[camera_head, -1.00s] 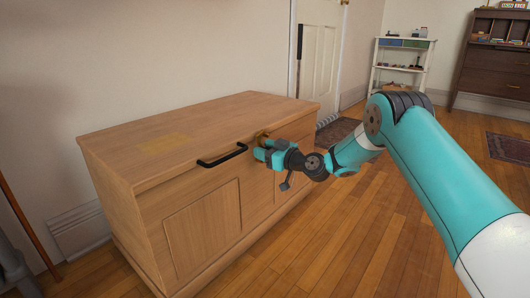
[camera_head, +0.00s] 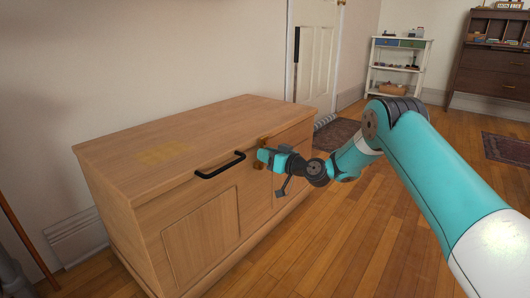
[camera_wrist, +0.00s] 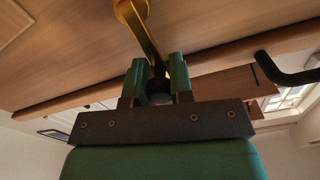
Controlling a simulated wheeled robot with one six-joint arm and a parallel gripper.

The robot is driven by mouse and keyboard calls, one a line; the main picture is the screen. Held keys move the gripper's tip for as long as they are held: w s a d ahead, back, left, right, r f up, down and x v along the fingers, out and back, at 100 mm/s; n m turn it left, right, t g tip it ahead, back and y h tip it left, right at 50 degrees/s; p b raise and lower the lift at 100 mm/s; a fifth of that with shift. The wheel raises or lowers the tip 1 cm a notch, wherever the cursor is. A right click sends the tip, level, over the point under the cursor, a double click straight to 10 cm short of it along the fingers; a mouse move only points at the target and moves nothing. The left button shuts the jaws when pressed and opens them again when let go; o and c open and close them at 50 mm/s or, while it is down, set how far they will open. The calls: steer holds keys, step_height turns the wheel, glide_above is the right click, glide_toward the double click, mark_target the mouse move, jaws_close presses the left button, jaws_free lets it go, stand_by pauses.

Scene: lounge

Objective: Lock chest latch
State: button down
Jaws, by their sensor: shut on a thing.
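The wooden chest (camera_head: 200,217) stands against the wall with its lid down and a black bar handle (camera_head: 220,165) at the front edge. A brass latch (camera_head: 263,141) sits on the chest front, right of the handle. In the wrist view the latch (camera_wrist: 135,20) is a yellow loop with a strip running down between my fingers. My gripper (camera_wrist: 158,82) is shut on that strip; in the head view my gripper (camera_head: 262,157) is at the chest front and covers part of the latch. Whether the latch is fastened cannot be told.
The black handle (camera_wrist: 285,70) is close beside my gripper in the wrist view. Open wooden floor (camera_head: 370,230) lies in front of the chest. A white shelf (camera_head: 398,65), a dark cabinet (camera_head: 490,55) and a door (camera_head: 318,50) are farther back.

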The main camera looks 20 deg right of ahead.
steer(key=c, duration=1)
jaws_free()
steer(key=shift+a, duration=0.15)
steer(key=shift+d, duration=0.2)
steer(key=shift+b+v, duration=3.2)
steer(key=shift+v, duration=5.5)
